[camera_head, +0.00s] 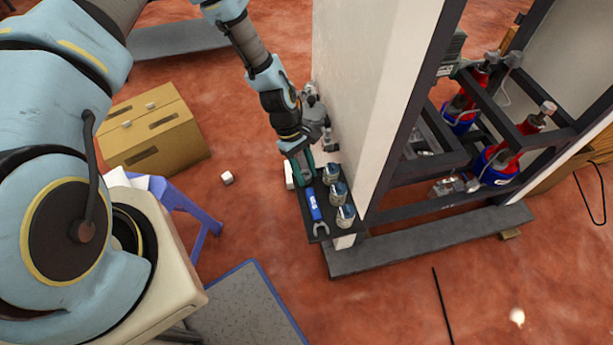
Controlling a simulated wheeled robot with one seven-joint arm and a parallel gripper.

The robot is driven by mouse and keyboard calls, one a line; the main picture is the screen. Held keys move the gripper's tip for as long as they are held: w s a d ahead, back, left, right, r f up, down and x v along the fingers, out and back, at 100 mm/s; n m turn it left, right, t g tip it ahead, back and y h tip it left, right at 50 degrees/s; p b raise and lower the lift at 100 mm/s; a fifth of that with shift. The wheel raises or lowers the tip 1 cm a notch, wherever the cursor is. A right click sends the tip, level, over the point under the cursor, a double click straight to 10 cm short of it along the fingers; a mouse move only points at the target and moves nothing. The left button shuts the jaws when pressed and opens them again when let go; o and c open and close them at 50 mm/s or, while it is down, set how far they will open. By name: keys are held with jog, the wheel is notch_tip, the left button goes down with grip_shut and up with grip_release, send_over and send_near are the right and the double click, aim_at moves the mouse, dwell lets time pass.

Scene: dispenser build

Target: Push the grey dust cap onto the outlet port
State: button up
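Several metal cylinders, one (337,193) in the middle, stand on the shelf beside a blue wrench (315,206). The white panel (350,75) and dark frame (420,180) block the right. A cardboard box (150,130) and blue stool (195,210) stand left. Floor between is mostly clear.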

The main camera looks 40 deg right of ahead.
aim_at(306, 174)
grip_shut()
jog(key=shift+r+p, duration=1.85)
jog(key=shift+r, duration=0.95)
